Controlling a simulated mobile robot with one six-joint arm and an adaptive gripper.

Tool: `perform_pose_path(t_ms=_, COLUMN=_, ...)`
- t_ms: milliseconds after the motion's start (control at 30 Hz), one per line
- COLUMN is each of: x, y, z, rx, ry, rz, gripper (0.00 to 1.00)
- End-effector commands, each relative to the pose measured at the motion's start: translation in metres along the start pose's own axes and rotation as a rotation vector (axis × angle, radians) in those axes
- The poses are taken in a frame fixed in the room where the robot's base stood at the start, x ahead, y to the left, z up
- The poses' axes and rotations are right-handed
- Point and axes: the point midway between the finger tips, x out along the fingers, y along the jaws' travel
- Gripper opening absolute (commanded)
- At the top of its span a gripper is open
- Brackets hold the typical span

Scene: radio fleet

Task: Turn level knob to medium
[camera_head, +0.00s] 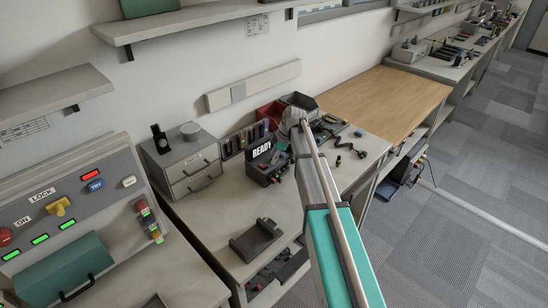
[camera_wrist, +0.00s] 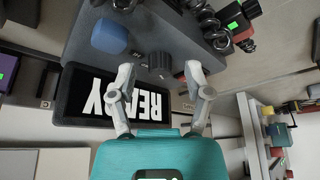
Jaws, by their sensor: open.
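A dark device (camera_head: 268,170) with a lit screen reading READY (camera_head: 262,149) stands on the bench in the head view. In the wrist view the screen (camera_wrist: 84,97) appears upside down. A dark ribbed knob (camera_wrist: 160,63) sits beside the screen, near a blue button (camera_wrist: 108,37). I take it for the level knob, but its pointer and setting cannot be read. My gripper (camera_wrist: 160,73) is open, one fingertip to each side of the knob in the wrist picture. I cannot tell whether they touch it. In the head view my arm partly hides the device.
Grey drawers (camera_head: 190,165) stand left of the device, and a red bin (camera_head: 270,113) stands behind it. A dark cradle (camera_head: 257,240) lies in front on the bench. In the wrist view, coiled black cable (camera_wrist: 207,22) is close to the knob.

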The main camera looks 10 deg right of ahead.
Motion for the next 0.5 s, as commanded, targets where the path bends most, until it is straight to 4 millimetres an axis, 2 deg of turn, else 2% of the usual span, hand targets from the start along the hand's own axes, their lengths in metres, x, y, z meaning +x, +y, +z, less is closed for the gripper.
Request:
perform_pose_path(t_ms=67, x=-0.0001, y=0.0, z=0.0, rx=0.0, ry=0.0, rz=0.0, gripper=0.64)
perform_pose_path(t_ms=400, x=0.0, y=-0.0001, z=0.0, rx=0.0, ry=0.0, rz=0.0, gripper=0.01)
perform_pose_path(t_ms=500, x=0.0, y=-0.0001, z=0.0, rx=0.0, ry=0.0, rz=0.0, gripper=0.0)
